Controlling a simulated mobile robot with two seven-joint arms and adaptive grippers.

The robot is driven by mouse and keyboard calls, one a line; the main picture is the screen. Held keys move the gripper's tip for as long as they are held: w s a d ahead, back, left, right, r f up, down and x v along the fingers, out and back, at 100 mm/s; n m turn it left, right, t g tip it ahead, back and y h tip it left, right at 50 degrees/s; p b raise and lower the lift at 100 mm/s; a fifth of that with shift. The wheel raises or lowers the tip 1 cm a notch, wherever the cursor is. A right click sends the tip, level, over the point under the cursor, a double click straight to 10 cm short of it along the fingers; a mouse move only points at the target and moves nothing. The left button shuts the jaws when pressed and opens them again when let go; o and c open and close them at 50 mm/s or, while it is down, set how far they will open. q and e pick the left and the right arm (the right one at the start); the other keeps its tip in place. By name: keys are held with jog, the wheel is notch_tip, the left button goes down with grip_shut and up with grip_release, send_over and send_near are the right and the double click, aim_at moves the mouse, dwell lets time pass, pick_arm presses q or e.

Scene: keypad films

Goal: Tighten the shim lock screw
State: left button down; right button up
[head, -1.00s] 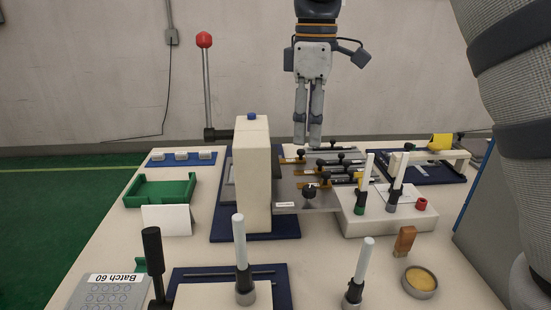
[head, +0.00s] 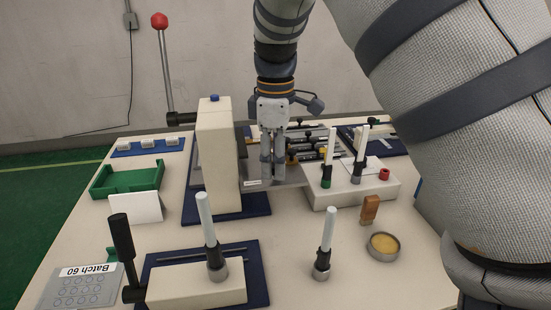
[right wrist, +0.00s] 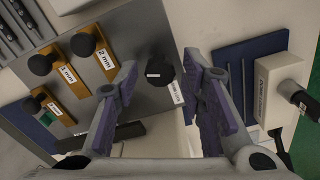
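The shim lock screw shows in the right wrist view as a black round knob (right wrist: 160,69) on a grey metal plate (right wrist: 135,35). A small white label (right wrist: 175,92) sits beside it, too small to read surely. My right gripper (right wrist: 163,78) is open, with one finger on each side of the knob in that view and a gap on both sides. In the head view my right gripper (head: 272,182) points down at the front of the plate (head: 290,178) and hides the knob. My left gripper is not in view.
A cream press block (head: 214,160) with a red-tipped lever (head: 166,70) stands left of the gripper. Orange shims (right wrist: 88,48) with black knobs lie beside the screw.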

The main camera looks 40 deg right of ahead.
grip_shut()
